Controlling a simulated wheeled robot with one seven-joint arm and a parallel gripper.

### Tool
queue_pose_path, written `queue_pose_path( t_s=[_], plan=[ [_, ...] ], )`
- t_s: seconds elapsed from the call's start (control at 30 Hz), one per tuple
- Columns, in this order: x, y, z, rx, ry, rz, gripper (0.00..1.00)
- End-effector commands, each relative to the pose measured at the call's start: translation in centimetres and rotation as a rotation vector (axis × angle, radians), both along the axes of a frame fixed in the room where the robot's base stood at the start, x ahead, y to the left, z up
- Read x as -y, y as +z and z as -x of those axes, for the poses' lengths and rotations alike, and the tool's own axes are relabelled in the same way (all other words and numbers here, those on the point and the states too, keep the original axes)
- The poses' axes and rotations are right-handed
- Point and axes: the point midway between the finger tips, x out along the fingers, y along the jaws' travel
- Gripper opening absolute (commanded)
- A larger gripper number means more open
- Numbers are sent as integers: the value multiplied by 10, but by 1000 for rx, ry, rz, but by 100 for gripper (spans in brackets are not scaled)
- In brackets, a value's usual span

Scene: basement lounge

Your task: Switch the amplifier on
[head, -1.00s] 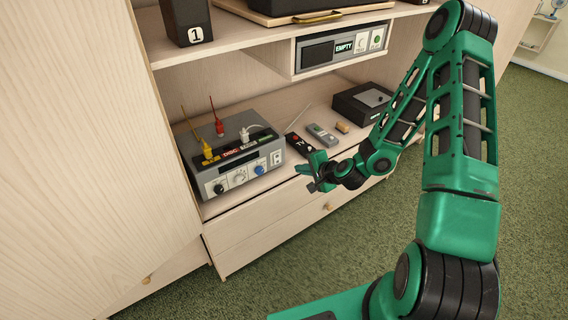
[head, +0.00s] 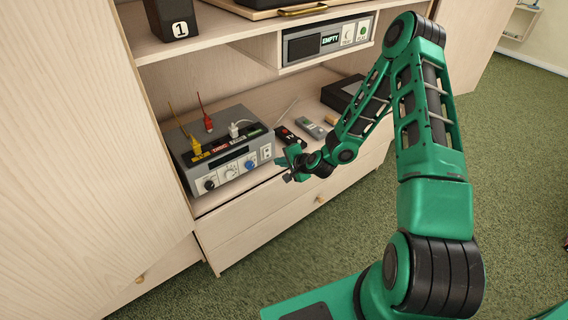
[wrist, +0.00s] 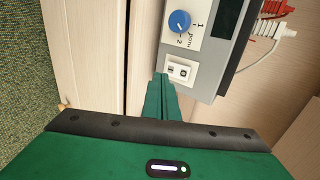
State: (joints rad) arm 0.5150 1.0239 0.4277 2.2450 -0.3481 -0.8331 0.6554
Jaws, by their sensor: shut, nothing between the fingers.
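The amplifier is a grey box (head: 222,160) on the open shelf, with knobs on its front and plugs in its top. A white rocker switch (head: 266,152) sits at the right end of its front panel. In the wrist view the switch (wrist: 180,71) shows close up, just beyond my fingertips, beside the blue knob (wrist: 179,22). Its on or off position is not clear. My gripper (head: 281,162) is shut and empty in front of the amplifier's right end. In the wrist view my fingertips (wrist: 161,78) are just short of the switch; I cannot tell whether they touch.
A TV remote (head: 290,137), a grey remote (head: 311,129) and a black box (head: 343,92) lie right of the amplifier. A player marked EMPTY (head: 328,42) hangs above. Drawers (head: 270,215) are below the shelf. Green carpet in front is open.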

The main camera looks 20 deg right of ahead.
Motion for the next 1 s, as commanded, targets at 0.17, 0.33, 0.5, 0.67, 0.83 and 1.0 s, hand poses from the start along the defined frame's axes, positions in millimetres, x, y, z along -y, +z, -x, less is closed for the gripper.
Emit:
queue_pose_path(
  t_s=[0.17, 0.33, 0.5, 0.67, 0.83, 1.0],
  plan=[
    [-9, -9, -26, 2, 1, 1, 0],
    [-13, -11, -42, 1, 0, 0, 0],
    [-15, -12, -47, 0, 0, 0, 0],
    [-16, -12, -47, 0, 0, 0, 0],
    [-16, -12, -48, 0, 0, 0, 0],
    [-17, -14, -50, 0, 0, 0, 0]
  ],
)
